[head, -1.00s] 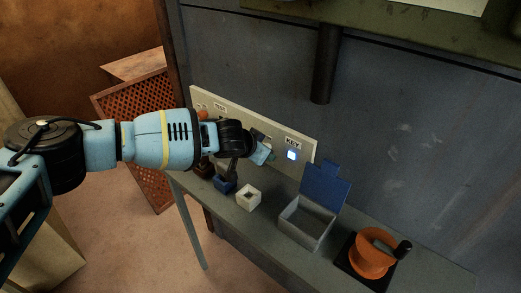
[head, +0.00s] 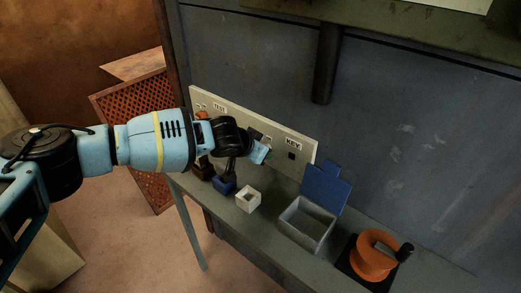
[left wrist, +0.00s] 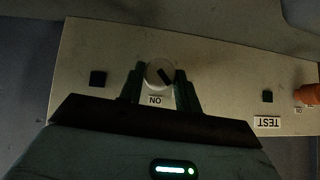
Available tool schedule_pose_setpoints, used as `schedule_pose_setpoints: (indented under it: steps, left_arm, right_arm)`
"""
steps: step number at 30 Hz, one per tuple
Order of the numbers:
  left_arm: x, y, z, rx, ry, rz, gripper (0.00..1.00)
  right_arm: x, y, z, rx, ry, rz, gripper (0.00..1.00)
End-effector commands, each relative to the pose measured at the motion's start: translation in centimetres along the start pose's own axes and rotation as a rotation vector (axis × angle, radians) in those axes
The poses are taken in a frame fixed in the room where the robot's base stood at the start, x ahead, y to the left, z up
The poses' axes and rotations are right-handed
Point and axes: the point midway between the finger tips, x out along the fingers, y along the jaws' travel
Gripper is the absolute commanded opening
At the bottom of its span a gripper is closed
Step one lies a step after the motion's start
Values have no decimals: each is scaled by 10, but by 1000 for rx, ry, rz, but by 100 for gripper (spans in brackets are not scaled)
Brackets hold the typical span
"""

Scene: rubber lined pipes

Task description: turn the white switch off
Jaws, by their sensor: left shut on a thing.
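The white switch (left wrist: 160,73) is a round white knob with a dark bar, set in the pale panel (left wrist: 225,75). The bar lies at a slant. An ON label (left wrist: 155,100) reads upside down beside the knob in the left wrist view. My left gripper (left wrist: 160,84) has a finger on each side of the knob and is shut on it. In the head view my left gripper (head: 258,153) is at the panel and largely hides the switch. The square lamp (head: 291,156) under the KEY label is dark. My right gripper is not in view.
On the grey bench stand a blue block (head: 224,184), a white hollow block (head: 248,199), a grey box (head: 306,226) with a raised blue lid (head: 326,187), and an orange ring-like object (head: 371,262). An orange part (left wrist: 307,95) is by the TEST label.

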Motion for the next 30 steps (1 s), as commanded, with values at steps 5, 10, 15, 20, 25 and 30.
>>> schedule_pose_setpoints:
  steps: [5,10,15,20,25,30]
  left_arm:
    - [4,-3,5,-97,-3,90,10]
    - [7,-5,7,-208,-4,201,11]
    - [8,-7,8,-322,-5,314,11]
    - [8,-9,8,-419,-4,413,11]
    - [7,-10,7,-505,-2,501,11]
    - [6,-11,6,-569,-1,565,11]
  right_arm:
    - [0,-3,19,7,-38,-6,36]
    - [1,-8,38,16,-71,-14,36]
    - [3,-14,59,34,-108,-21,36]
    - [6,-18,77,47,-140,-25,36]
    - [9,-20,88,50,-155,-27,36]
    - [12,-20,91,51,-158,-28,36]
